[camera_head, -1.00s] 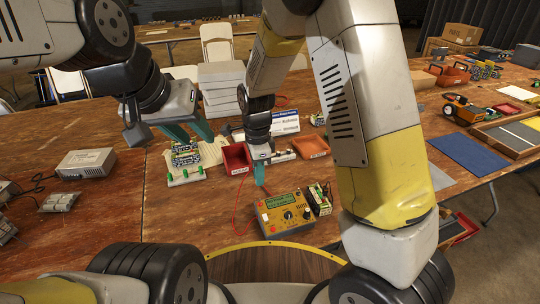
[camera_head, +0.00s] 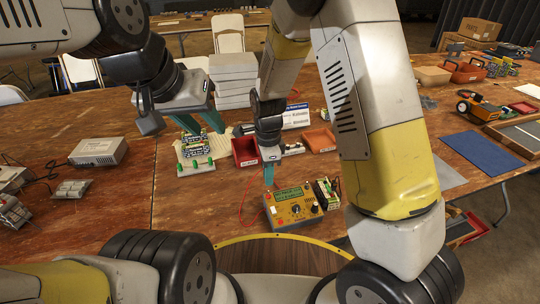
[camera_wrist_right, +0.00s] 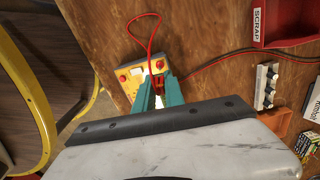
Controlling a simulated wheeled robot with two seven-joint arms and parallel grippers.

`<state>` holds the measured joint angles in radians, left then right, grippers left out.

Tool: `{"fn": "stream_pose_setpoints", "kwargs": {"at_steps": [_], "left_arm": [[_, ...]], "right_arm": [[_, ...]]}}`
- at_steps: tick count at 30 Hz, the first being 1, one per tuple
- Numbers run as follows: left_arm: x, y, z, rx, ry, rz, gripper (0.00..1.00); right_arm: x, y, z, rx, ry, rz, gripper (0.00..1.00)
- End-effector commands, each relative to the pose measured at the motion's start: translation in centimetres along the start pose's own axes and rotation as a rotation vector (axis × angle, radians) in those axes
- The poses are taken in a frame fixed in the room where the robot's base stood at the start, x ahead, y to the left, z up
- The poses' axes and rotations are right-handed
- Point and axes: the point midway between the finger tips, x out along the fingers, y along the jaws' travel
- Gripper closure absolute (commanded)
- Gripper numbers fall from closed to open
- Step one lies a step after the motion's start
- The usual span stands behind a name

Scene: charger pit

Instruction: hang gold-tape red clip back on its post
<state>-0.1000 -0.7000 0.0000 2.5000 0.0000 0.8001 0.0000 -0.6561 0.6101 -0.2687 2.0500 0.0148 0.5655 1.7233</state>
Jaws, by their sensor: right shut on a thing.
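The yellow charger (camera_head: 293,208) with a green display and a dark knob stands near the table's front edge. It shows partly in the right wrist view (camera_wrist_right: 133,74), with red posts on its face. My right gripper (camera_head: 269,178) is low at the charger's back left edge. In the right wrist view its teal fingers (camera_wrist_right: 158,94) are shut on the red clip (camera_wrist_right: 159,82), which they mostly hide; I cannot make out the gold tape. A red lead (camera_wrist_right: 143,16) loops beside it. My left gripper (camera_head: 201,122) is open above a board with green knobs (camera_head: 196,165).
A red SCRAP bin (camera_head: 245,151) and an orange tray (camera_head: 320,140) stand behind the charger. A small green circuit block (camera_head: 327,192) adjoins its right side. A grey power box (camera_head: 98,151) lies at left. Bare table lies left of the charger.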

Motion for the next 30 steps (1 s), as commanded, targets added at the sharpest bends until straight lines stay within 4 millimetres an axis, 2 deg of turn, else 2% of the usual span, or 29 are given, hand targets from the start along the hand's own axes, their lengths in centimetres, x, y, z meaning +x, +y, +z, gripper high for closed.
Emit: {"fn": "stream_pose_setpoints", "kwargs": {"at_steps": [18,30], "left_arm": [[0.0,0.0,0.0,0.000,0.000,0.000,0.64],[0.0,0.0,0.0,0.000,0.000,0.000,0.64]], "right_arm": [[3.7,0.1,0.0,0.000,0.000,0.002,1.00],[4.6,0.0,0.0,-0.001,0.000,0.000,1.00]]}}
